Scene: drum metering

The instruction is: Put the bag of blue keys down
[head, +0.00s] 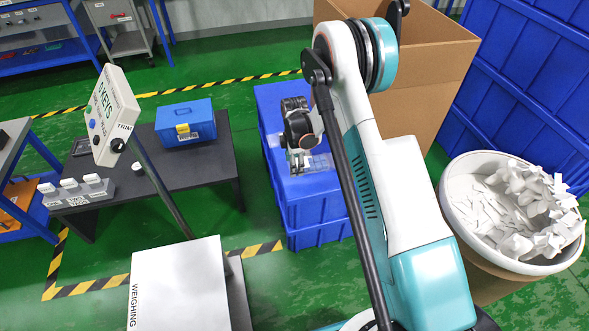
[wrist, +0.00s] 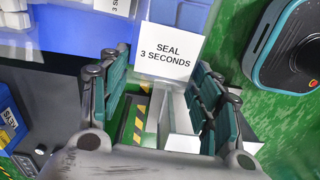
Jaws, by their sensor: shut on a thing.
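My gripper (head: 298,152) is over the stacked blue crates (head: 312,205) in the middle of the head view, pointing down. A pale, see-through bag (head: 321,163) shows at its fingertips, close above or on the crate top; I cannot tell which. In the wrist view the fingers (wrist: 160,110) stand apart with a pale piece (wrist: 180,118) between them. The blue keys cannot be made out. A white card (wrist: 169,52) reading "SEAL 3 SECONDS" shows just beyond the fingers.
A counter panel (head: 110,115) on a post reads "0 KEYS". A white weighing platform (head: 180,285) stands below it. A drum (head: 455,212) of white pieces and a cardboard box (head: 430,105) stand right.

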